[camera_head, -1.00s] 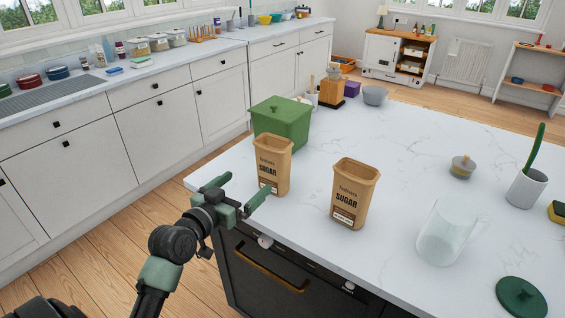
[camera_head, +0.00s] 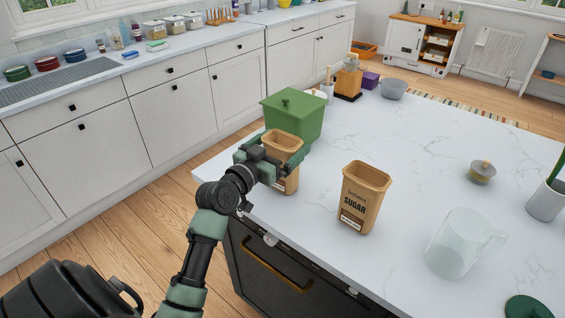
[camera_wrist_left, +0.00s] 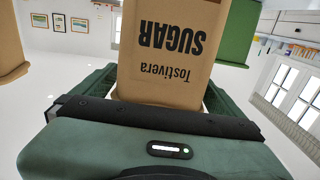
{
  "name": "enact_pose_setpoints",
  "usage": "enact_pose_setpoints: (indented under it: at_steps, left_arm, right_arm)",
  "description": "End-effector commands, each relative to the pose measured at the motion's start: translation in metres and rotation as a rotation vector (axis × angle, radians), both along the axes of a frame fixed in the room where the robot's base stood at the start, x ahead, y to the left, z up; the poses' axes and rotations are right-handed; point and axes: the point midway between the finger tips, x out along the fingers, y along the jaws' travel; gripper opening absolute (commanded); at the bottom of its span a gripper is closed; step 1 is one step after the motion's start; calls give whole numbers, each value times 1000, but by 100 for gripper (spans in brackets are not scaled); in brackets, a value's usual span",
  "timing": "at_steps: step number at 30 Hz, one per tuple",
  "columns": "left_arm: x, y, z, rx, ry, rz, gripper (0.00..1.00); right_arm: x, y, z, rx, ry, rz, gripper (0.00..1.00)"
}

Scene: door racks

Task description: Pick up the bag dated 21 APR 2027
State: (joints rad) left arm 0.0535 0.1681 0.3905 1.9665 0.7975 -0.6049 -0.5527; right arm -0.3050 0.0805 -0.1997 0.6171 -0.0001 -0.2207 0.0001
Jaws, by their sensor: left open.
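Two brown paper sugar bags stand upright on the white island. The left bag (camera_head: 283,148) is partly hidden behind my left gripper (camera_head: 278,160). The right bag (camera_head: 362,196) stands apart with its SUGAR print and a small label low on its front. The date on either label is too small to read. My left gripper is open, with its fingers on either side of the left bag. In the left wrist view, the left bag (camera_wrist_left: 172,50) appears upside down between the fingers, reading Tostivera SUGAR. My right gripper is not in view.
A green lidded bin (camera_head: 293,118) stands close behind the left bag. A clear jug (camera_head: 458,245), a grey lidded pot (camera_head: 482,172) and a green lid (camera_head: 527,308) are on the right. The island's middle is clear. A dark oven front (camera_head: 285,275) lies below its edge.

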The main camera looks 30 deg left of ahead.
Motion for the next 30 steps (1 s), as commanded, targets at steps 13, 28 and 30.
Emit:
enact_pose_setpoints:
  at_steps: [13,28,30]
  left_arm:
    - [1,0,-1,0,0,0,33]
    - [1,0,13,2,-6,0,13]
    - [1,0,22,4,-7,0,13]
  right_arm:
    - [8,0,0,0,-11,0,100]
    - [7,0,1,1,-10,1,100]
    - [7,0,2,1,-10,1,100]
